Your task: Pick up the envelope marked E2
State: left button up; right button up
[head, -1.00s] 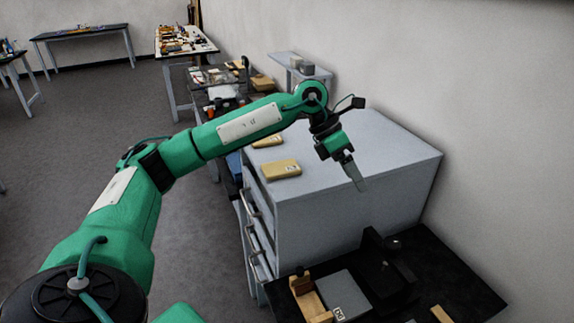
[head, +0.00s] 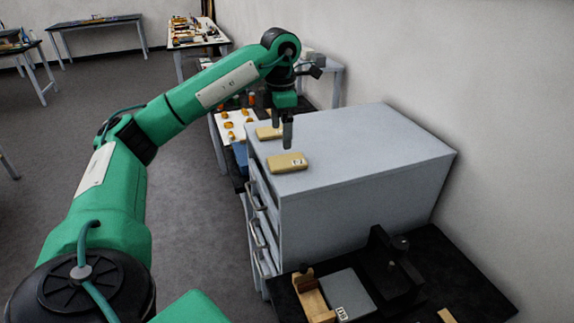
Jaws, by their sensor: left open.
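Two tan envelopes lie on the grey cabinet top (head: 370,145). The nearer envelope (head: 280,165) has a small white label with a dark mark too small for me to read. The farther envelope (head: 266,132) lies behind it and is partly hidden by my gripper; I see no readable mark on it. My left gripper (head: 287,146) is open and empty, pointing down, with its fingertips just over the far edge of the nearer envelope. I cannot tell the exact gap between them. My right gripper is out of view.
The cabinet has drawers with handles on its left side. A black bench (head: 450,270) in front holds a wooden block (head: 312,298), a grey plate (head: 347,290) and a dark fixture (head: 388,270). A wall bounds the right. The cabinet top's right part is clear.

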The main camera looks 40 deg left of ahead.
aim_at(280, 161)
pick_arm(q)
notch_tip(280, 161, down, 3)
jog(key=shift+r+p, duration=0.1)
jog(key=shift+p, duration=0.3)
jog(key=shift+s+f+p, duration=0.1)
jog(key=shift+f+p, duration=0.3)
jog(key=shift+f, duration=0.1)
notch_tip(280, 161, down, 3)
jog(key=shift+s+a+f+p, duration=0.1)
jog(key=shift+a+f+p, duration=0.1)
jog(key=shift+p, duration=0.75)
jog(key=shift+d+f, duration=0.1)
jog(key=shift+f, duration=0.5)
jog(key=c, duration=1.1)
